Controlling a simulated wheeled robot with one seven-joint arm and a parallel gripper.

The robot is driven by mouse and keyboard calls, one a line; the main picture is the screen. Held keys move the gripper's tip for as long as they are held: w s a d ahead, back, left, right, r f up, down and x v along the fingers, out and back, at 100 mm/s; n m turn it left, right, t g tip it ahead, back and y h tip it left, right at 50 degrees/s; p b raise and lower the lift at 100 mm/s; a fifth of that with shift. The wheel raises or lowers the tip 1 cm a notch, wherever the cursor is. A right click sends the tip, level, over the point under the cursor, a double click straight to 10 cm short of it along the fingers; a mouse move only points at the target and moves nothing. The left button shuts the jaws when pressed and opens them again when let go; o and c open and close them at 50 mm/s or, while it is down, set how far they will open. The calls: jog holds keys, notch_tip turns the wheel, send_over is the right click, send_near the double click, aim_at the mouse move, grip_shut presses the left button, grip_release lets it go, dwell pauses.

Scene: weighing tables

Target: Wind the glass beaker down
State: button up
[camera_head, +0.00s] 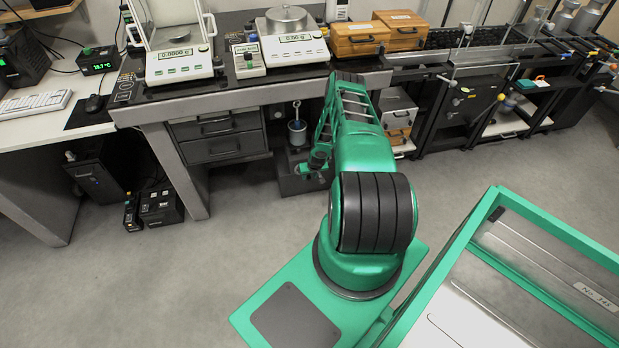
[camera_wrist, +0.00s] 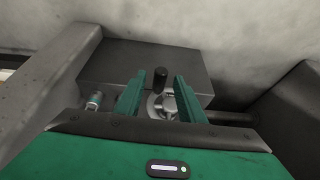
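The glass beaker (camera_head: 297,133) shows in the head view below the weighing bench. It holds bluish liquid, and a thin white hanger reaches up out of it. A dark box-like stand (camera_head: 297,183) is under it; its upper part is hard to make out. In the wrist view a crank with an upright black knob (camera_wrist: 160,78) and a pale metal hub (camera_wrist: 156,106) is in front of a dark grey block (camera_wrist: 120,62). My gripper (camera_wrist: 159,88) is open, its green fingers on either side of the knob with gaps. I cannot tell how deep the knob sits between them.
The bench (camera_head: 250,87) above carries two balances (camera_head: 180,58) (camera_head: 291,38) and two wooden boxes (camera_head: 360,38). Grey drawers (camera_head: 220,138) stand left of the beaker. A small metal fitting (camera_wrist: 94,101) is left of my fingers in the wrist view. Floor in front is clear.

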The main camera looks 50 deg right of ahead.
jog(key=shift+w+f, duration=0.1)
jog(key=shift+f, duration=0.15)
grip_shut()
jog(key=shift+a+r+n+g+h, duration=0.15)
jog(key=shift+g+h, duration=0.1)
jog(key=shift+h, duration=0.2)
jog(key=shift+r+n+g+h, duration=0.15)
jog(key=shift+g+h, duration=0.1)
jog(key=shift+h, duration=0.2)
jog(key=shift+g+h, duration=0.4)
jog(key=shift+h, duration=0.3)
jog(key=shift+r, duration=0.1)
grip_release()
